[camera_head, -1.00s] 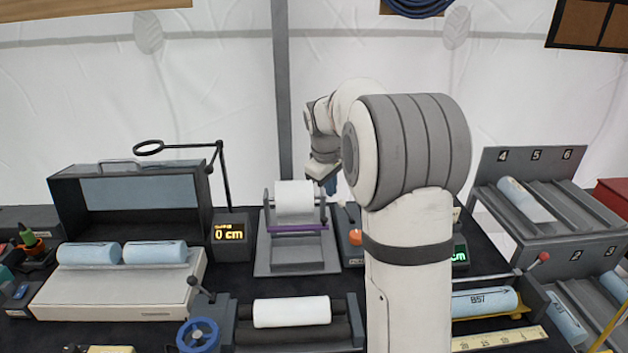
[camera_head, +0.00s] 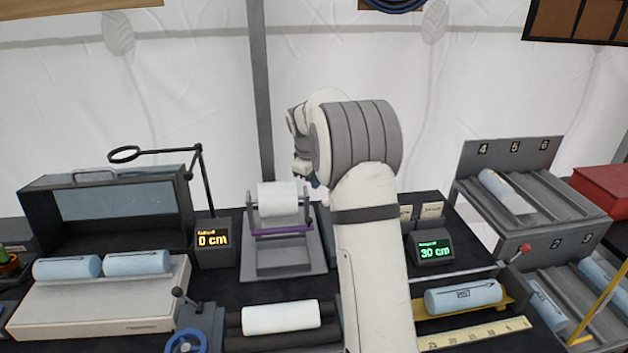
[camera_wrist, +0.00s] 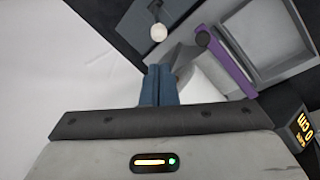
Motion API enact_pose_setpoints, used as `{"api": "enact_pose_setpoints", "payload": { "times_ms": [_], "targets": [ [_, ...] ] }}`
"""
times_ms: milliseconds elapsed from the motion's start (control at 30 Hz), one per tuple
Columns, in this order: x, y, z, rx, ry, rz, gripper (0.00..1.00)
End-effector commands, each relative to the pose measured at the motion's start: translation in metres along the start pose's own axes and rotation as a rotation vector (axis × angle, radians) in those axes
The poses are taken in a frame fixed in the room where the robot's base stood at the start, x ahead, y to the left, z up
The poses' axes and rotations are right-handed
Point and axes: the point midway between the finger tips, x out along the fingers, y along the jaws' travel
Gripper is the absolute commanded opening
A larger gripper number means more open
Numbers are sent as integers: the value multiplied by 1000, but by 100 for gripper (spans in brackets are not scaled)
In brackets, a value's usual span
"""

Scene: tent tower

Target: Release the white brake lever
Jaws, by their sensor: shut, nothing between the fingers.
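In the wrist view, a white ball knob (camera_wrist: 158,32) on a short stem stands on a dark block, just beyond my fingertips; it looks like the brake lever's end. My gripper (camera_wrist: 158,68) has its two blue fingers pressed together with nothing between them. A gap shows between fingertips and knob in the picture; its depth is hard to tell. In the head view, my gripper (camera_head: 315,182) is a small blue tip just right of the white roll (camera_head: 278,198) on its grey stand. I cannot pick out the lever in the head view, where my arm covers part of that area.
A purple bar (camera_head: 283,229) crosses the roll stand. A "0 cm" display (camera_head: 212,240) stands left of it and a "30 cm" display (camera_head: 434,252) right. A lamp arm (camera_head: 203,180) rises at the left. A numbered rack (camera_head: 545,190) stands at the right.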

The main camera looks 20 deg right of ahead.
Motion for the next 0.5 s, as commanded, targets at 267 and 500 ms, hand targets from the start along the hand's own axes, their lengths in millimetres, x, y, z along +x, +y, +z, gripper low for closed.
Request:
{"api": "enact_pose_setpoints", "payload": {
  "times_ms": [267, 500],
  "targets": [
    [50, 0, 0, 1, -1, -3, 0],
    [71, -1, 0, 0, 0, -1, 0]
  ]
}}
